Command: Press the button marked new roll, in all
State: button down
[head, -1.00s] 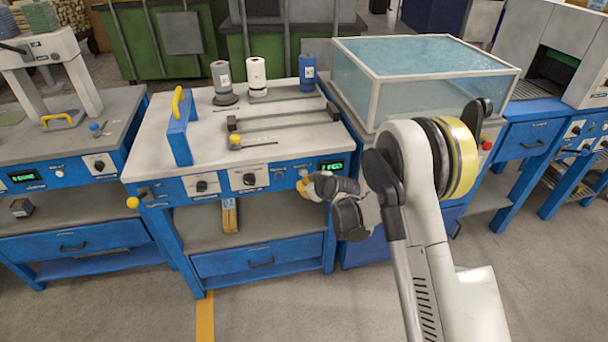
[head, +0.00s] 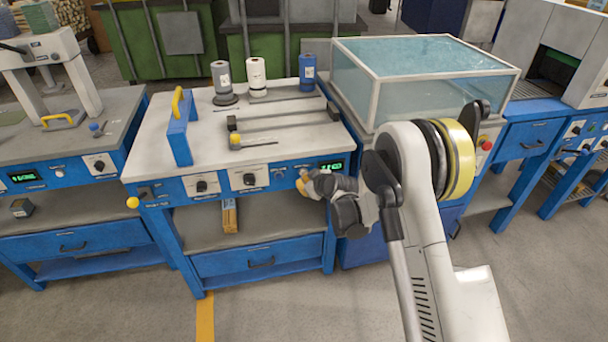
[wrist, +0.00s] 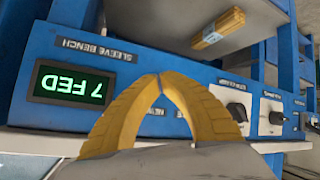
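The blue front panel (wrist: 200,90) of the sleeve bench shows upside down in the wrist view. Its green display (wrist: 70,86) reads "7 FED". My gripper (wrist: 160,77) has its two yellow fingers together at the tips, with nothing seen between them. In the head view my gripper (head: 301,184) is at the panel, just left of and below the display (head: 331,166). A small pale round control (head: 304,172) shows just above the fingertips. I cannot read a "new roll" label; the fingers cover part of the panel and its labels. Contact with a button cannot be told.
Black knobs (head: 250,179) sit left of my gripper on the panel. Above are the bench top (head: 205,143) with several rolls and a yellow-handled blue part (head: 181,125). A glass-sided tank (head: 420,75) stands to the right. A wooden bundle (head: 229,215) lies on the lower shelf.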

jog(key=shift+w+a, duration=0.1)
jog(key=shift+w, duration=0.25)
dwell(0.5)
dwell(0.3)
jog(key=shift+s+d, duration=0.2)
jog(key=shift+s, duration=0.55)
jog(key=shift+s+d, duration=0.25)
jog(key=shift+s, duration=0.55)
jog(key=shift+s+d, duration=0.2)
jog(key=shift+s, duration=0.6)
jog(key=shift+s+d, duration=0.25)
jog(key=shift+s, duration=0.55)
jog(key=shift+r, duration=0.1)
